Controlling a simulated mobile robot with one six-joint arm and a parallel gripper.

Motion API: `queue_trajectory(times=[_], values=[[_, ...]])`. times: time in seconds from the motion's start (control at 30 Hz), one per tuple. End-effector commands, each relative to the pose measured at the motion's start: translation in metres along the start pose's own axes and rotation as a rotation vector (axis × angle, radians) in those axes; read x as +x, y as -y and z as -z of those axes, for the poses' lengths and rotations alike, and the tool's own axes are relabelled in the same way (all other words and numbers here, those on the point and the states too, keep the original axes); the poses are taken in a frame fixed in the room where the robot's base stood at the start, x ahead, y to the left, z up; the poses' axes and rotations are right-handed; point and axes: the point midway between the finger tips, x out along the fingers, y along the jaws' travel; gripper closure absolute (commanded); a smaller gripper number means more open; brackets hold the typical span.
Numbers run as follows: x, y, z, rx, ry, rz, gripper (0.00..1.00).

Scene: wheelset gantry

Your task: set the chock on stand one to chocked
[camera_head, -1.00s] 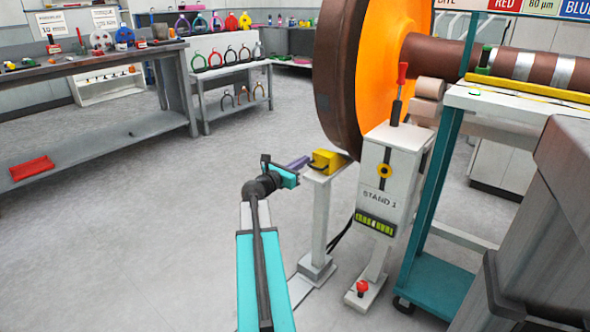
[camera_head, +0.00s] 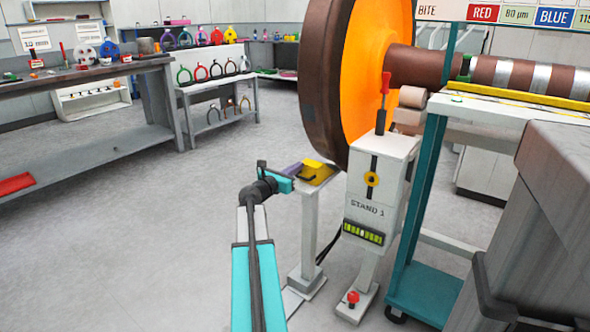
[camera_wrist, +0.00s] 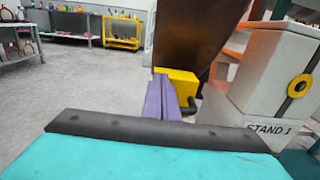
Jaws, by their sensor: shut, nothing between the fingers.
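The yellow chock (camera_head: 318,171) sits on top of a grey post left of stand one (camera_head: 376,185), close to the lower edge of the big brown and orange wheel (camera_head: 325,85). I cannot tell whether it touches the wheel. My gripper (camera_head: 300,166) is at the chock's left side. Its purple fingers (camera_wrist: 163,98) are shut and empty, pointing at the chock, which also shows in the wrist view (camera_wrist: 178,80). They overlap the chock's left part there, so contact is unclear. A dark curved part shows on the chock's near side.
Stand one carries a red-topped lever (camera_head: 385,88), a yellow ring and a green-lit panel (camera_head: 363,233); a red knob (camera_head: 352,298) is on its foot. A teal trolley (camera_head: 425,285) stands at right. Benches with tools are at back left. The floor on the left is clear.

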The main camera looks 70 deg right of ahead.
Motion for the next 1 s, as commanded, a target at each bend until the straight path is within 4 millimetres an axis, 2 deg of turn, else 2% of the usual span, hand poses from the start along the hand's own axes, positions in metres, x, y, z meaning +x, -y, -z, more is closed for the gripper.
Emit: queue_trajectory(times=[0.5,1.0], values=[[0.058,-0.001,-0.002,-0.001,0.0,0.0,1.0],[0.066,0.0,-0.002,0.0,0.003,-0.001,1.0]])
